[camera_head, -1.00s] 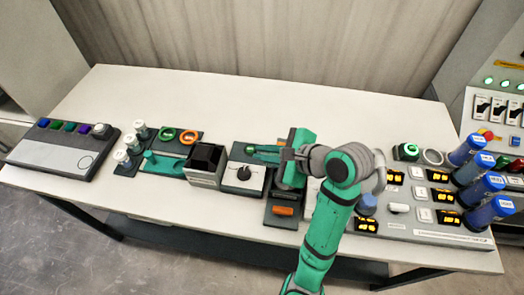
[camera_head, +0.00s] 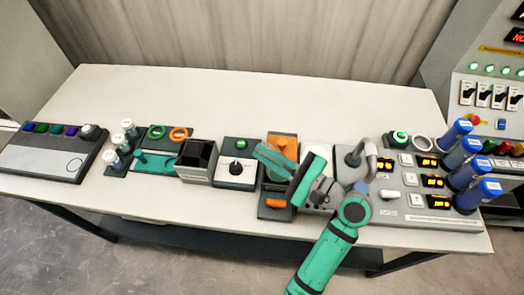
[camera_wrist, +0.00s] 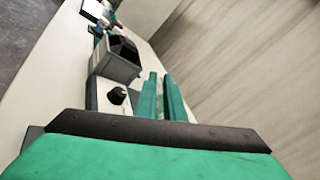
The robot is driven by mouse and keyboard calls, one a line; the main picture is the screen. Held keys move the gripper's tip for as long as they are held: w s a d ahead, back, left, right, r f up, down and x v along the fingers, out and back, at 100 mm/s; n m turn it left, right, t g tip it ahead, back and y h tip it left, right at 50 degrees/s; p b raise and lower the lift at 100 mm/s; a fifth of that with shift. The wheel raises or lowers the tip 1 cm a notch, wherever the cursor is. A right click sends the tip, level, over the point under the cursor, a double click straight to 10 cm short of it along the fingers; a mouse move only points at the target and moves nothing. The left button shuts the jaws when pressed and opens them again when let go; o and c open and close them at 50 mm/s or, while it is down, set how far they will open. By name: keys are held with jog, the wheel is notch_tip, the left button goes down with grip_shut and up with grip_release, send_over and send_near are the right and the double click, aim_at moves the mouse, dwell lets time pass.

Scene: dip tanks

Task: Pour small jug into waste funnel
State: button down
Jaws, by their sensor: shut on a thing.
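My gripper (camera_head: 264,152) is over the orange-and-dark module right of the middle of the table, its green fingers pointing left. In the wrist view its two long fingers (camera_wrist: 162,97) show side by side with a narrow gap. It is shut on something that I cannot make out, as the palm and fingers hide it. I cannot clearly pick out a small jug in either view. A grey box with a dark open top (camera_head: 198,160) stands left of the gripper, and it also shows in the wrist view (camera_wrist: 117,62). I cannot tell whether it is the waste funnel.
A dial module (camera_head: 236,172) stands between the box and my gripper. Right are a grey panel (camera_head: 430,213) with displays, a grey arched pipe (camera_head: 371,152) and several blue cylinders (camera_head: 463,155). White jars (camera_head: 118,143) and a button console (camera_head: 45,160) are left. The table's back (camera_head: 230,95) is clear.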

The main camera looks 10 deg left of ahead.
jog(key=shift+s+d+r+t+y, duration=0.1)
jog(key=shift+s+d+t+y, duration=0.3)
jog(key=shift+d+t+y, duration=0.5)
jog(key=shift+s+d+r+t+y, duration=0.1)
jog(key=shift+s+d+t+y, duration=0.35)
jog(key=shift+y, duration=0.75)
jog(key=shift+d, duration=0.1)
jog(key=shift+w, duration=0.1)
dwell(0.6)
